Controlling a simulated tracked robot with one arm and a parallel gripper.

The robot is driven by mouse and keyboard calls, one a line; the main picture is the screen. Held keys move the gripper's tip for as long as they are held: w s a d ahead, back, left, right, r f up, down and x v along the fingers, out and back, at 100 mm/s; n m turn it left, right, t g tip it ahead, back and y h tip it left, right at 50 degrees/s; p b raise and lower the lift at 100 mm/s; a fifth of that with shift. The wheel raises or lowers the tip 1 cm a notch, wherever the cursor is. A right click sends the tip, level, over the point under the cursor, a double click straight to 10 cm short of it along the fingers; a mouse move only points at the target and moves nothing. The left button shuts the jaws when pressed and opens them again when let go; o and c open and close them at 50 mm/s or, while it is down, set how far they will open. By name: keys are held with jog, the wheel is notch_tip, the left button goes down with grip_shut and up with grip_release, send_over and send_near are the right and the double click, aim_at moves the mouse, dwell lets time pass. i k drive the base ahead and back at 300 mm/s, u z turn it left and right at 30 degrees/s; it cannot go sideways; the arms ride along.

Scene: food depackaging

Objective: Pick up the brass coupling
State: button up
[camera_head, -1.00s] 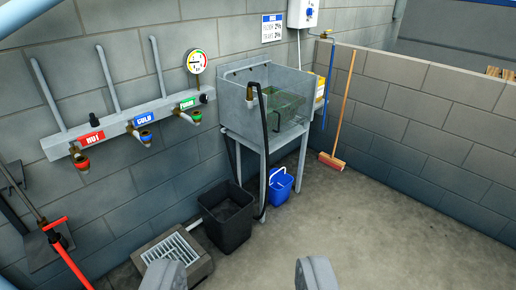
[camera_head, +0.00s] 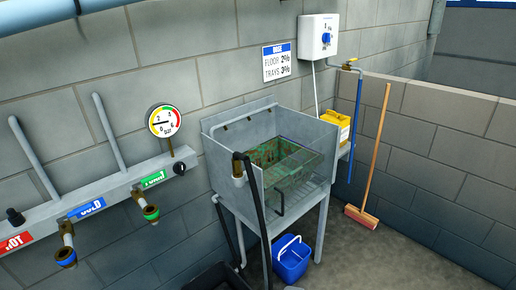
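A brass-coloured fitting (camera_head: 238,165) sits at the top end of a black hose (camera_head: 262,215) hooked over the front left of the grey sink (camera_head: 228,150). Brass outlets also hang from the wall manifold, one with a blue ring (camera_head: 66,257) under a blue label and one with a green ring (camera_head: 151,213) under a green label. I cannot tell which of these is the brass coupling, or whether it is another piece. My gripper is out of view.
A green mesh basket (camera_head: 290,160) lies in the sink. A blue bucket (camera_head: 292,262) and part of a black bin (camera_head: 222,277) stand below. A broom (camera_head: 375,160) leans on the right wall. The floor at lower right is clear.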

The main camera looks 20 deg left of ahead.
aim_at(238, 173)
jog(key=u, duration=0.3)
jog(key=i, duration=1.8)
jog(key=u, duration=0.35)
